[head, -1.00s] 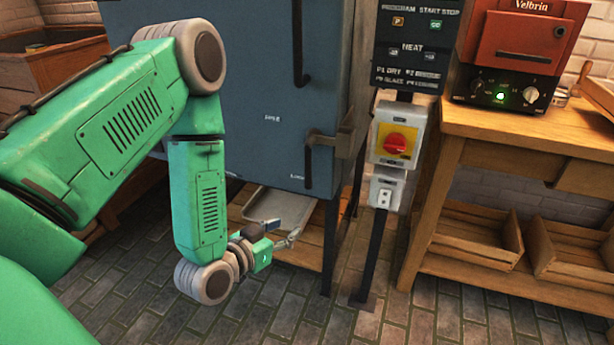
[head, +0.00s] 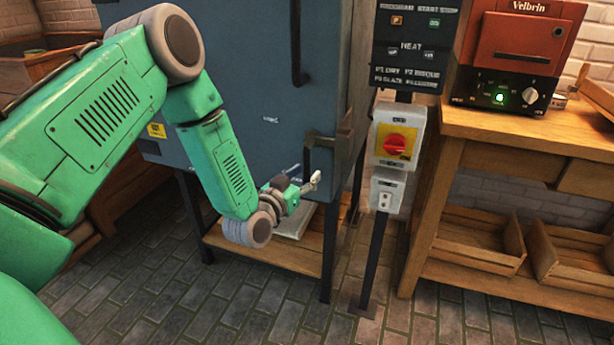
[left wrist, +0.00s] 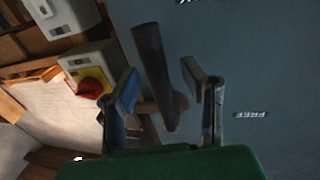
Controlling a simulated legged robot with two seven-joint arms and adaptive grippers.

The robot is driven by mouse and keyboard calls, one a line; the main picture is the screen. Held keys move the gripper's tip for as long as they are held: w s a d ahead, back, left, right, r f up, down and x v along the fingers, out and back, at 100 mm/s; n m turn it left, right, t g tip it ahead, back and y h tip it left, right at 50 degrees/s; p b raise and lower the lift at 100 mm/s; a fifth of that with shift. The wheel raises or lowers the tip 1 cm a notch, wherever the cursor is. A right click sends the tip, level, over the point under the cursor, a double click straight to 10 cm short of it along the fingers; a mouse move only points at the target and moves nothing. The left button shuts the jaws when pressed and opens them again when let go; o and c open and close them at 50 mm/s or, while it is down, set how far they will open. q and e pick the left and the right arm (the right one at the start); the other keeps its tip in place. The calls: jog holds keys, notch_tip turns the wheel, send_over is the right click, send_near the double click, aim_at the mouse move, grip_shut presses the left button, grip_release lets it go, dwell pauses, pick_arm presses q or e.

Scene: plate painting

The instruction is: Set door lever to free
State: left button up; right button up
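The door lever (head: 307,155) is a dark bar on the blue-grey door (head: 235,95). It hangs straight down from its pivot near the door's right edge. A small pale label (head: 271,120) lies up and left of it; in the left wrist view the label (left wrist: 252,115) appears upside down and seems to read FREE. My left gripper (head: 306,174) is open at the lever's lower part. In the left wrist view the lever (left wrist: 152,65) shows between the two spread fingers (left wrist: 163,92); I cannot tell whether they touch it. My right gripper is out of view.
A grey switch box with a red knob (head: 394,146) stands on a post just right of the door. A wooden bench (head: 470,125) carries a red Velbrin unit (head: 525,38). A wooden shelf (head: 262,245) with a metal tray (head: 295,222) sits below the door.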

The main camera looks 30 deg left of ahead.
pick_arm(q)
jog(key=shift+w, duration=0.45)
jog(key=shift+c, duration=0.5)
grip_shut()
